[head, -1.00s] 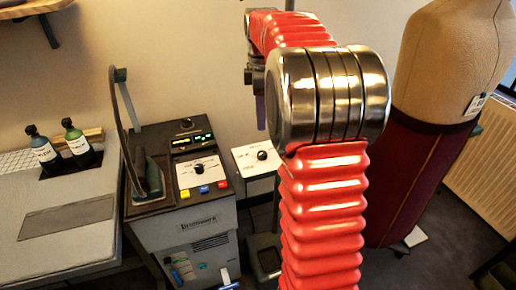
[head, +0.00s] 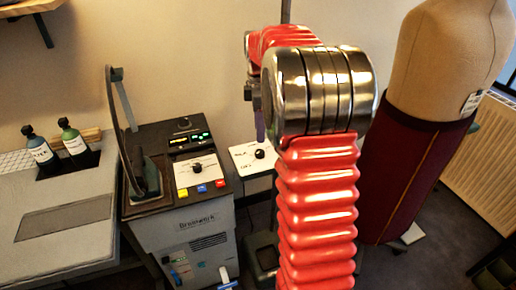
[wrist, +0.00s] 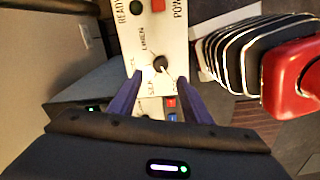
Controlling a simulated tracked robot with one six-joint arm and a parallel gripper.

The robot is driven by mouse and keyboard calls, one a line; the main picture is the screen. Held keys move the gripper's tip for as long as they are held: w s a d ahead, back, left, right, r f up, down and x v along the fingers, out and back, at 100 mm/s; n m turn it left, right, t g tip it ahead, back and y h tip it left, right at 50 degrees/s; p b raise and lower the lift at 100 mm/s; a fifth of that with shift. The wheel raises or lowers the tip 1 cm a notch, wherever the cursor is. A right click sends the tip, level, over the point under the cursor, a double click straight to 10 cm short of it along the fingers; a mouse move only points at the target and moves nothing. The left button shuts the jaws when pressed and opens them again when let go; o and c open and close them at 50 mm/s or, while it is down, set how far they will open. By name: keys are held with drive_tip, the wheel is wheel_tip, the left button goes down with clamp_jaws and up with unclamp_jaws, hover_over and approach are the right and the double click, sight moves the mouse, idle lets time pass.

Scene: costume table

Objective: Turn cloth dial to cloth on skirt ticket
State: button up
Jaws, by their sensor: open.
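The cloth dial is a black knob (wrist: 160,63) on a white panel with cloth names round it, of which LINEN is legible. In the head view the knob (head: 259,154) and part of its panel (head: 242,150) show left of my arm. In the wrist view my gripper (wrist: 158,80) is open, its two purple fingers on either side of the knob's lower area. I cannot tell whether they touch it. The knob's pointer is too small to read surely. The skirt ticket (head: 472,103) hangs on the dark red skirt's dress form, its print unreadable.
The ironing station (head: 196,222) with its own knob, coloured buttons and an iron (head: 146,180) stands just left of the panel. A table (head: 60,240) with two bottles is at far left. The dress form (head: 440,80) stands close on the right.

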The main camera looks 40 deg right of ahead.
sight(259, 151)
wheel_tip(259, 151, down, 8)
drive_tip(key=shift+f, duration=0.2)
drive_tip(key=shift+c, duration=0.6)
drive_tip(key=c, duration=0.9)
